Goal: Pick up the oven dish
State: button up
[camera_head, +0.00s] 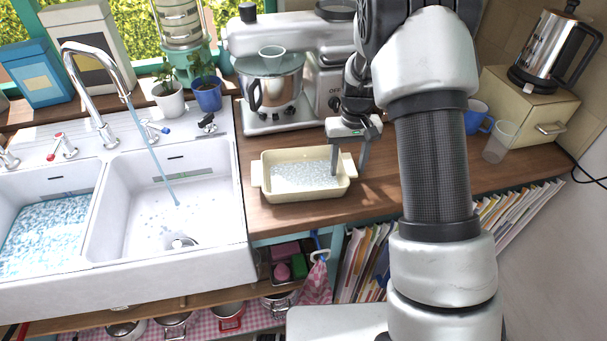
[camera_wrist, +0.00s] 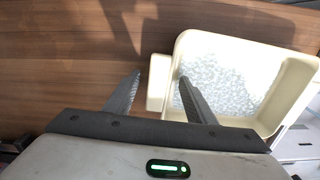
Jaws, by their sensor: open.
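The oven dish (camera_head: 275,192) is a cream rectangular dish with a handle at each short end. It stands on the wooden counter right of the sink, with a speckled pale surface inside. My gripper (camera_head: 348,173) is open at the dish's right end, pointing down. In the wrist view, the dish (camera_wrist: 290,107) is at the right, and its near handle (camera_wrist: 158,82) shows between the fingertips of my gripper (camera_wrist: 160,77). One finger is over the inside of the dish, the other outside the handle. I cannot tell whether either finger touches it.
A stand mixer (camera_head: 285,45) is behind the dish. The double sink (camera_head: 170,200) with a running tap is to the left. A blue mug (camera_head: 477,118) and a clear cup (camera_head: 500,142) stand to the right. Bare counter (camera_head: 385,185) lies just right of the dish.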

jog(key=shift+r, duration=0.1)
grip_shut()
